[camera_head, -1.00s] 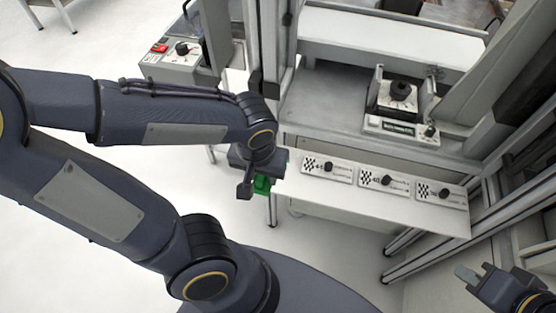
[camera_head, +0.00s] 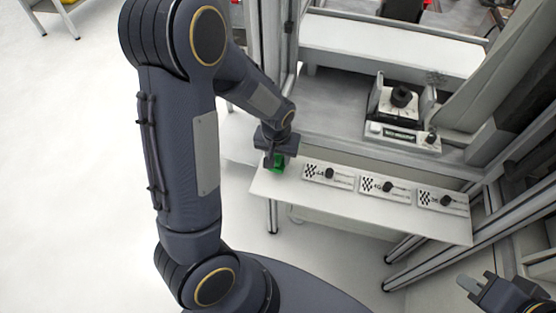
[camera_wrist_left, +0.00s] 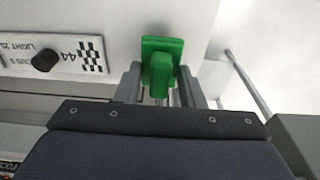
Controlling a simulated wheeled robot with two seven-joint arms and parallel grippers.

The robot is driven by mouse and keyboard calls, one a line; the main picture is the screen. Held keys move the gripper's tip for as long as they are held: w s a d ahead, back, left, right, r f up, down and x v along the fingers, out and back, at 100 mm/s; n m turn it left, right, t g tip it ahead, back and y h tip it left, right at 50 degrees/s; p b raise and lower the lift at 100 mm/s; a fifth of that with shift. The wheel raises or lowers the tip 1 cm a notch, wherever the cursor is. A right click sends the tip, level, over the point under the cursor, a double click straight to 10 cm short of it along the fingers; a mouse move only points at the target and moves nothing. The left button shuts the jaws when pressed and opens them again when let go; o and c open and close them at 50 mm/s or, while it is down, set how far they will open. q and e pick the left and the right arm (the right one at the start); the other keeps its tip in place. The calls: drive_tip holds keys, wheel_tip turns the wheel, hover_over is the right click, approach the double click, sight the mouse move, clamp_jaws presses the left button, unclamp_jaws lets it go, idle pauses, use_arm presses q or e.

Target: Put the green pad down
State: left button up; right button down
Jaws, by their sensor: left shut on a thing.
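The green pad (camera_head: 278,162) is at the left end of the white shelf (camera_head: 262,187), over its surface. In the left wrist view the green pad (camera_wrist_left: 162,50) shows as a flat green plate with a raised green grip. My left gripper (camera_head: 274,156) is shut on that grip, with a finger on each side of it in the left wrist view (camera_wrist_left: 158,82). I cannot tell whether the pad touches the shelf. My right gripper (camera_head: 472,286) is at the lower right, away from the shelf; its fingertips are too small to judge.
Several white plates with black knobs and checkered marks lie along the shelf, the nearest (camera_head: 328,174) just right of the green pad. A device with a black knob (camera_head: 400,98) stands behind. Metal frame posts (camera_head: 288,60) rise beside my left arm.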

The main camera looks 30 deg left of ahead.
sight(279, 158)
use_arm(q)
wheel_tip(279, 158, down, 2)
drive_tip(key=shift+f, duration=0.25)
drive_tip(key=o, duration=1.1)
drive_tip(key=shift+f, duration=0.15)
drive_tip(key=r, duration=0.2)
drive_tip(key=s+r, duration=0.1)
drive_tip(key=r, duration=0.4)
drive_tip(key=shift+s+d+r, duration=0.15)
drive_tip(key=shift+d+r, duration=0.25)
drive_tip(key=s+d+r+t+h, duration=0.1)
drive_tip(key=s+r, duration=0.3)
drive_tip(key=s, duration=0.1)
drive_tip(key=s+d+r+t+h, duration=0.1)
drive_tip(key=s+r, duration=0.3)
drive_tip(key=s, duration=0.2)
drive_tip(key=s+d+r+m+t+h, duration=0.1)
drive_tip(key=s+r+t+h, duration=0.1)
drive_tip(key=s+r, duration=0.3)
drive_tip(key=shift+s+d, duration=0.25)
